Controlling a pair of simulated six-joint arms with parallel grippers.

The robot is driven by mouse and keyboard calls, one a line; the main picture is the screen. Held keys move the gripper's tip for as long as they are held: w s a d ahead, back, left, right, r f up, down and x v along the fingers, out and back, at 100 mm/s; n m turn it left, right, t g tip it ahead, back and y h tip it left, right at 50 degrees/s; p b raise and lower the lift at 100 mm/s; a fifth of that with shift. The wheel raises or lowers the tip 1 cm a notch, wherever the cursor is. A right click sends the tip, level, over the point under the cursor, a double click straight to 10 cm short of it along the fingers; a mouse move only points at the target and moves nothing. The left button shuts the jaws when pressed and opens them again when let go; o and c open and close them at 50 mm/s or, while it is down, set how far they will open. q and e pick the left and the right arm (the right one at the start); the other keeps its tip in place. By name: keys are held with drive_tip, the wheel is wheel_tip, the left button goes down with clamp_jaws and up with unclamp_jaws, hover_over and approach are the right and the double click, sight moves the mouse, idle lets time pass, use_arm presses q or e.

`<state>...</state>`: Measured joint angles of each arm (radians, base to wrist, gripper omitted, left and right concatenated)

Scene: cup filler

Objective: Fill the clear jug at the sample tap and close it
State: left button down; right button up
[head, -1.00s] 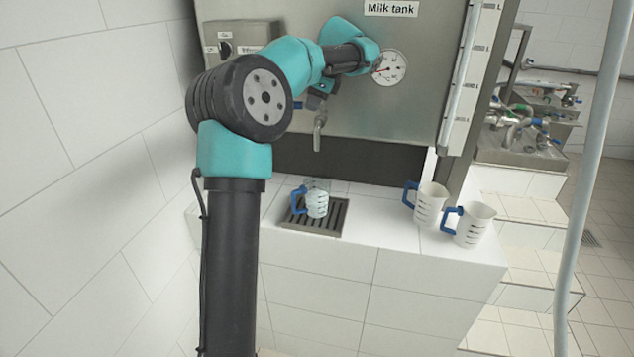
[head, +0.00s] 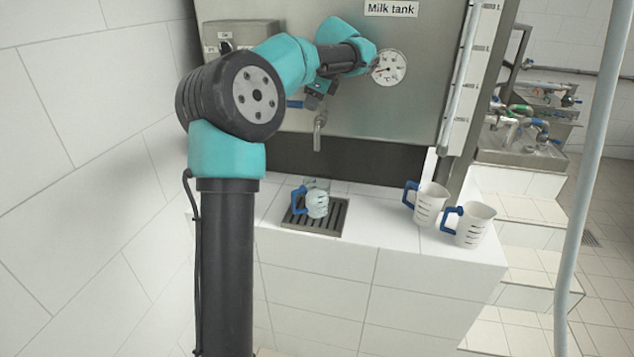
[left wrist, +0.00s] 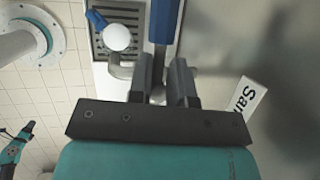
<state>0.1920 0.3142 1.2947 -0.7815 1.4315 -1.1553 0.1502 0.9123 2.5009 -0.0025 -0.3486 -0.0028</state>
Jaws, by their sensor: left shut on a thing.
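The clear jug (head: 317,203) with a blue handle stands upright on the drip grate, under the spout of the sample tap (head: 318,135). White milk fills its lower part, with a clear band below the rim. The left wrist view shows the jug's white content (left wrist: 117,37) from above, beside the tap spout. My left gripper (head: 313,99) is at the tap, shut on its blue lever (left wrist: 163,22). I cannot make out a stream between spout and jug. A small teal and dark arm end, probably my right gripper (left wrist: 27,131), shows low left in the wrist view; its jaws are unclear.
Two white jugs with blue handles (head: 430,204) (head: 474,224) stand on the tiled ledge to the right. The steel milk tank (head: 430,60) with a dial gauge (head: 389,68) rises behind. A grey pipe (head: 590,170) stands at the right. The ledge between grate and white jugs is clear.

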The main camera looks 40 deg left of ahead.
use_arm(q)
drive_tip(key=shift+w+a, duration=0.1)
drive_tip(key=shift+a, duration=0.1)
drive_tip(key=c, duration=1)
unclamp_jaws()
drive_tip(key=shift+o, duration=0.2)
drive_tip(key=shift+d, duration=0.1)
drive_tip(key=v, duration=1.7)
drive_tip(key=shift+r, duration=0.1)
